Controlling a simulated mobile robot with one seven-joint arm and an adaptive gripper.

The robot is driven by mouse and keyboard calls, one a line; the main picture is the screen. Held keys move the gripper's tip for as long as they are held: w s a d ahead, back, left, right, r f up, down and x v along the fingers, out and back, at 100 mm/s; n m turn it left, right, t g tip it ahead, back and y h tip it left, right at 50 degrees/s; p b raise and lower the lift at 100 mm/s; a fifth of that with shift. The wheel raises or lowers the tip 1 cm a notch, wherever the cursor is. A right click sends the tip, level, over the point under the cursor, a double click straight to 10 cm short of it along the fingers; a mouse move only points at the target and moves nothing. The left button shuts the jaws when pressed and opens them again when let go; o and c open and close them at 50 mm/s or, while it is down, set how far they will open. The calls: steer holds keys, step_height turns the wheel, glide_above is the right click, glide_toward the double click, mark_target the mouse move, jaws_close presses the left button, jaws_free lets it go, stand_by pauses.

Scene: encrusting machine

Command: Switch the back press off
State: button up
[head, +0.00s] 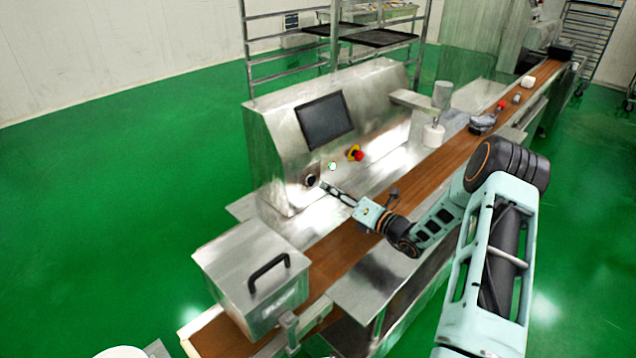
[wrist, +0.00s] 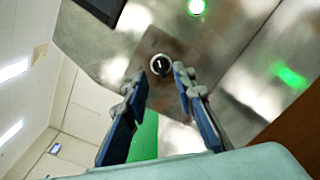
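The steel encrusting machine (head: 285,125) stands behind the conveyor, with a dark screen on its sloped face. A black rotary knob (head: 311,180) sits low on the machine's face at its near end. In the wrist view the knob (wrist: 160,66) is round with a pale mark across it, on a square darker plate. My gripper (head: 323,184) is close in front of the knob. In the wrist view my gripper (wrist: 160,75) is open, with one blue finger on each side of the knob. I cannot tell whether the fingertips touch it. No label naming the back press is readable.
A lit green button (head: 332,166) and a red emergency stop on yellow (head: 355,153) are right of the knob. The brown conveyor belt (head: 355,240) runs below my arm. A steel box with a black handle (head: 255,280) stands near-left. A rack (head: 335,40) stands behind.

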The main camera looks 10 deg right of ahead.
mark_target(313, 181)
steer(key=x, duration=0.5)
steer(key=shift+w+a, duration=0.2)
jaws_close()
